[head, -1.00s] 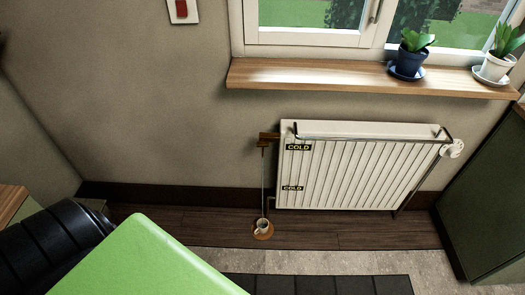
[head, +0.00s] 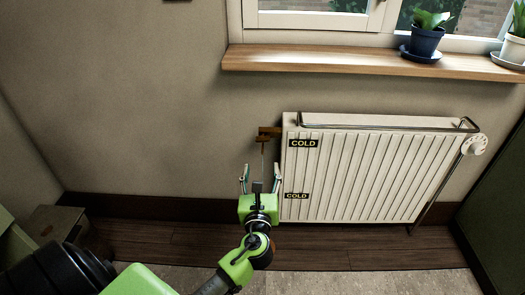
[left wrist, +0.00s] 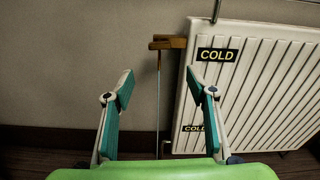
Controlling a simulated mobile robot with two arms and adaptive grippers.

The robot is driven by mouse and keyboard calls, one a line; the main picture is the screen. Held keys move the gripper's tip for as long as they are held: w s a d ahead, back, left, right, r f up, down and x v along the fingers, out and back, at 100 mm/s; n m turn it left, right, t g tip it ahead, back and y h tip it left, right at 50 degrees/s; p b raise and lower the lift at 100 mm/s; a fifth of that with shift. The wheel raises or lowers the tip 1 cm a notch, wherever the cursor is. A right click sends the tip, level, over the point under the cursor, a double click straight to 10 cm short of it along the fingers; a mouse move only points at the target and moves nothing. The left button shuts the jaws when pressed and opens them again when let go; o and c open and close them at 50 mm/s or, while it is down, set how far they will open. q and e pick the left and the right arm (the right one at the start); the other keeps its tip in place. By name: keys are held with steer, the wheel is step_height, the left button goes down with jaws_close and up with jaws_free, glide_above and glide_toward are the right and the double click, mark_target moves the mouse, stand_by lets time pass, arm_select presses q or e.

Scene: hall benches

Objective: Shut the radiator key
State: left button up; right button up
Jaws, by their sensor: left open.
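The radiator key (head: 268,132) is a small brown-brass piece at the upper left corner of the white radiator (head: 360,175). It also shows in the left wrist view (left wrist: 167,43). A thin pale line (left wrist: 158,100), perhaps a stream of water, runs straight down from it. My left gripper (head: 260,172) is open and empty, below the key and apart from it. In the left wrist view its fingers (left wrist: 160,88) stand either side of the thin line. The cup on the floor seen earlier is hidden behind my arm. My right gripper is not in view.
COLD labels (head: 303,143) mark the radiator's left side. A rail runs along its top, and a white valve knob (head: 474,144) is at its right. A wooden sill (head: 370,63) with potted plants is above. The wall left of the key is clear.

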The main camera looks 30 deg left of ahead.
arm_select(q)
glide_toward(262, 141)
steer(key=w, duration=0.2)
steer(key=b+x, duration=0.1)
steer(key=x, duration=0.3)
steer(key=b+x, duration=0.1)
steer(key=x, duration=0.3)
steer(key=shift+s+a+f, duration=0.1)
steer(key=shift+s+a, duration=0.15)
steer(key=shift+a, duration=0.1)
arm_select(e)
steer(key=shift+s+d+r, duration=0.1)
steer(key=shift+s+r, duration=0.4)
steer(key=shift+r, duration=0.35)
arm_select(q)
steer(key=shift+c, duration=0.2)
steer(key=c, duration=1)
